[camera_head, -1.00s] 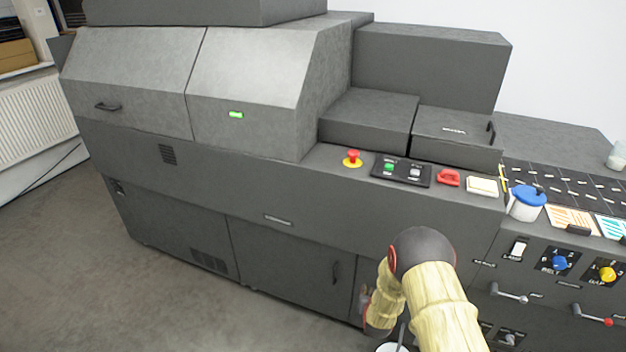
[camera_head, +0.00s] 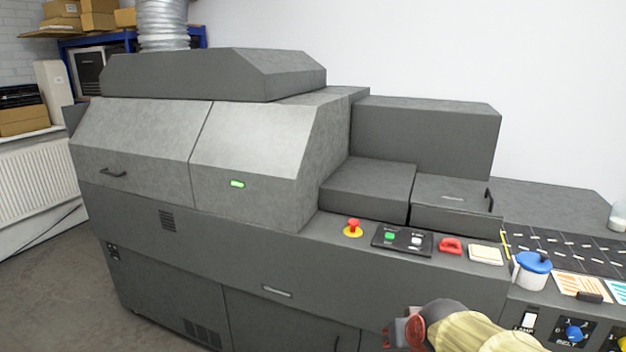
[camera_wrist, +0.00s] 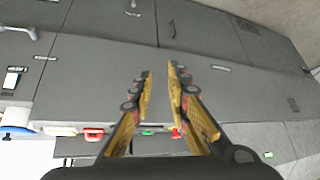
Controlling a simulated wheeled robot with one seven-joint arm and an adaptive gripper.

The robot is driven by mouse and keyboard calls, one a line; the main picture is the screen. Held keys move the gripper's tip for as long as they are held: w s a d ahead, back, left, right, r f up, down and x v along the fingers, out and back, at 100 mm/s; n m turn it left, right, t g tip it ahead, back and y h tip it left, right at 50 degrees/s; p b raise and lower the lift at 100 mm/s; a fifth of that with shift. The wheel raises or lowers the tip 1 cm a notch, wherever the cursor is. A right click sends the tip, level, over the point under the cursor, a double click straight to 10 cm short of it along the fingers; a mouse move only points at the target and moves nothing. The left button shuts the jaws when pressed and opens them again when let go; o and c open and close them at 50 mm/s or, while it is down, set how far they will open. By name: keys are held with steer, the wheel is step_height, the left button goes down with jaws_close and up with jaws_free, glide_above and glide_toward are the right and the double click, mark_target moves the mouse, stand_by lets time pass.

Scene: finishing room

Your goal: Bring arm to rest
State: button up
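My arm shows at the bottom right of the head view, with a dark rounded joint and a cream sleeve (camera_head: 478,333). It is in front of the grey machine's lower panels (camera_head: 275,325). My gripper shows in the wrist view (camera_wrist: 158,70), its two yellow-and-dark fingers apart with a clear gap and nothing between them. The fingers are over the grey front of the machine, and I cannot tell how far from it. In the head view the fingers are not clearly visible.
The control ledge has a red stop button (camera_head: 353,228), a green-button panel (camera_head: 402,239), a red handle (camera_head: 450,246) and a blue-lidded pot (camera_head: 531,270). A lamp switch (camera_head: 528,321) and a blue knob (camera_head: 574,333) are at lower right. Open floor (camera_head: 70,290) lies at left.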

steer(key=s+r, duration=0.2)
steer(key=s, duration=0.9)
steer(key=s+r+g, duration=0.1)
steer(key=s+r, duration=0.2)
steer(key=s, duration=0.7)
steer(key=shift+s+d+n+g, duration=0.3)
steer(key=shift+s, duration=0.05)
